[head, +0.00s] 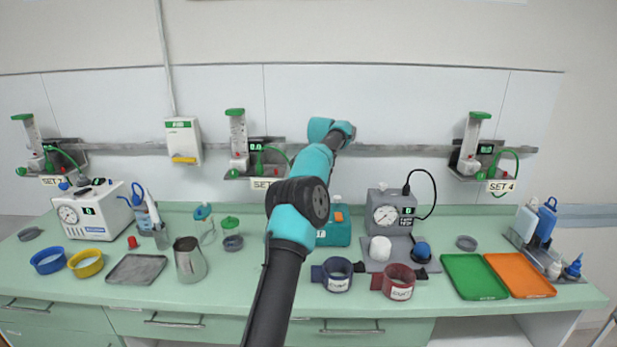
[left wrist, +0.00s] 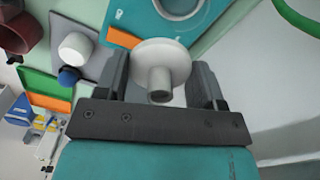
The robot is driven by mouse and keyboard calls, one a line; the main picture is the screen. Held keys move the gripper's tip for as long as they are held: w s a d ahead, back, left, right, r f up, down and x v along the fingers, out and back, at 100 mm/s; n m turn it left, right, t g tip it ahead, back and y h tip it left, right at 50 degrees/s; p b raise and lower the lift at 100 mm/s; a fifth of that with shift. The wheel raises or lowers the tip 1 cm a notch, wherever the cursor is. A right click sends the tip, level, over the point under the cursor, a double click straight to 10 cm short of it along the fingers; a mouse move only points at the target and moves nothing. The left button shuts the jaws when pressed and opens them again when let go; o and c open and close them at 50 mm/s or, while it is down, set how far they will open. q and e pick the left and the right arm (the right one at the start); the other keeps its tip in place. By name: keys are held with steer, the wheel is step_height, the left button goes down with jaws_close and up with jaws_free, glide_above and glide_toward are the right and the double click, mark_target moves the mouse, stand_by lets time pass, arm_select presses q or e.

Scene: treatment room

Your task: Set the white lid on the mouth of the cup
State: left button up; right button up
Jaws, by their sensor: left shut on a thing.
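The white lid (left wrist: 172,60) is a round disc with a short pale knob, held between the two dark fingers of my left gripper (left wrist: 160,92) in the left wrist view. The gripper is shut on it, with the teal box behind it. In the head view my arm comes up through the middle, and the gripper and its grip cannot be made out. My right gripper is not in view.
The teal box (head: 333,232) stands right behind my arm. A wall rail runs behind the counter.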

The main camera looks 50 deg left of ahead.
arm_select(q)
steer(key=s+a, duration=0.1)
steer(key=s+a+r, duration=0.1)
steer(key=a, duration=0.1)
steer(key=shift+s+a+r, duration=0.1)
steer(key=shift+s+a, duration=0.05)
steer(key=shift+s, duration=0.1)
steer(key=shift+f, duration=0.2)
steer(key=shift+f, duration=1.7)
steer(key=shift+f, duration=1.55)
stand_by(1.7)
steer(key=o, duration=1)
steer(key=shift+c, duration=0.2)
steer(key=shift+r, duration=0.1)
step_height(320, 180, up, 7)
stand_by(0.5)
